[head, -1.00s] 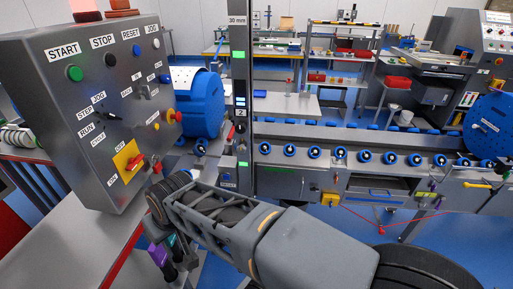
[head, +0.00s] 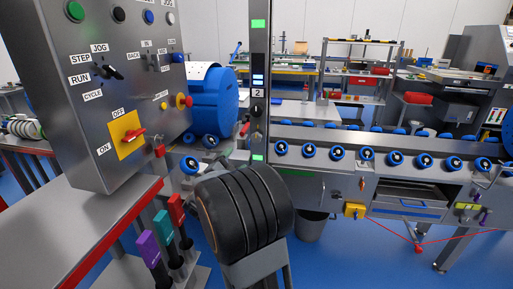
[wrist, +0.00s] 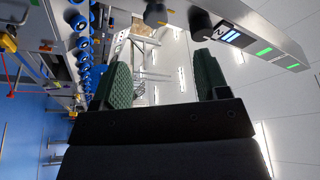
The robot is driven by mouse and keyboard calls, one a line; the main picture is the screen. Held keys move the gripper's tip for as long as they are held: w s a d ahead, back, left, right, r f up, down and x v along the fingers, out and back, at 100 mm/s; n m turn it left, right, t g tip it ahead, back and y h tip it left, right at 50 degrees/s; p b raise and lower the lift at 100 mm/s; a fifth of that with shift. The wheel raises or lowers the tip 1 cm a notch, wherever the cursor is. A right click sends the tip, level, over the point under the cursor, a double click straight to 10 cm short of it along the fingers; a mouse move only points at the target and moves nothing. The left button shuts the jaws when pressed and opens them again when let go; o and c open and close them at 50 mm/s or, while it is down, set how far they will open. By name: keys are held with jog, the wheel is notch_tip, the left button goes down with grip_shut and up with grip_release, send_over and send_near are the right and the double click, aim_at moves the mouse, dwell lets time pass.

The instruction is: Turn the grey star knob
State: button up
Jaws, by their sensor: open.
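My gripper (wrist: 163,82) shows in the wrist view with two green-padded fingers spread wide and nothing between them. A dark grey knob (wrist: 200,23) sticks out from the upright post, beyond the right finger and apart from it. It may be the star knob, but its lobes are not clear. In the head view the post (head: 258,40) carries a display reading 2 and a small dark knob-like part (head: 257,111) below it. My fingers are not visible in the head view, where my dark arm link covers the post's lower part.
A control panel (head: 88,108) with buttons, selectors and a yellow-plated red switch (head: 128,136) stands close on the left. Purple, teal and red levers (head: 164,222) rise below it. A conveyor with blue rollers (head: 366,153) runs right. Blue floor (head: 350,265) is open at front right.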

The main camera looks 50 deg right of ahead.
aim_at(257, 138)
jog(key=shift+m+g, duration=0.4)
jog(key=shift+g, duration=0.1)
jog(key=x, duration=1.4)
jog(key=shift+s+r, duration=0.1)
jog(key=shift+s, duration=0.25)
jog(key=shift+c, duration=0.5)
jog(key=c, duration=0.7)
jog(key=shift+a, duration=0.15)
jog(key=shift+c, duration=0.6)
